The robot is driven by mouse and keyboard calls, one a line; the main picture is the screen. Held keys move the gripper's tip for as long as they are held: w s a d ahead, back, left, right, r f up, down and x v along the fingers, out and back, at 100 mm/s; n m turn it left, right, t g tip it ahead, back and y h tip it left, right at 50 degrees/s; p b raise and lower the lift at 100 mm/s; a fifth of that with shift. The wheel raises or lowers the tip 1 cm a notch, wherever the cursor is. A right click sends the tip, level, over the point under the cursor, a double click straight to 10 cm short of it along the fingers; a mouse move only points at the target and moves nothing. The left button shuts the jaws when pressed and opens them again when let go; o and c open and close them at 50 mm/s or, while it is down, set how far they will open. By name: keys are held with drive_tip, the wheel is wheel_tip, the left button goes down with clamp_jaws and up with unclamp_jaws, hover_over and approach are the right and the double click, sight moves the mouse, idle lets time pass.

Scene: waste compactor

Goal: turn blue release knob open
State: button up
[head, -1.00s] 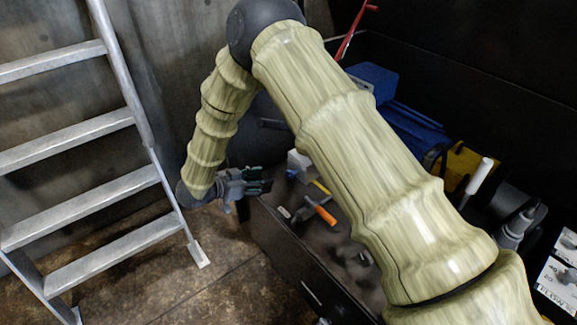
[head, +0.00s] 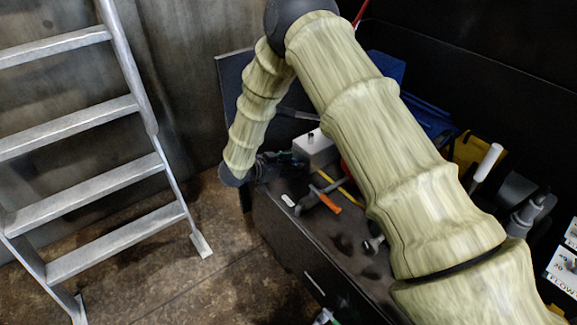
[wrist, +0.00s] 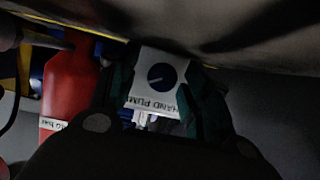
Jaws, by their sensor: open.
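The dark blue round knob (wrist: 160,77) with a pale pointer line is on the face of a white box (wrist: 152,101), whose label reads "HAND PUMP". In the head view the white box (head: 318,150) stands at the far end of the dark bench, and its knob face is hidden. My gripper (head: 274,166) is just left of the box. In the wrist view the dark green fingers of my gripper (wrist: 161,70) are open, one on each side of the knob. I cannot tell whether they touch the box.
A red cylinder (wrist: 68,92) shows left of the fingers in the wrist view. An orange-handled hammer (head: 326,198) and other tools lie on the bench (head: 290,232). A blue case and a yellow container (head: 474,152) are behind my arm. A metal ladder (head: 105,190) stands at left.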

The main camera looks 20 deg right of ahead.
drive_tip(key=shift+a, duration=0.1)
drive_tip(key=c, duration=1)
drive_tip(key=shift+s+m+p, duration=0.15)
drive_tip(key=shift+m+p, duration=0.15)
drive_tip(key=shift+p, duration=0.15)
drive_tip(key=shift+f+t, duration=0.1)
drive_tip(key=shift+t, duration=0.3)
drive_tip(key=shift+f, duration=0.1)
drive_tip(key=o, duration=1)
drive_tip(key=shift+s, duration=0.1)
drive_tip(key=v, duration=1.2)
drive_tip(key=shift+r, duration=0.2)
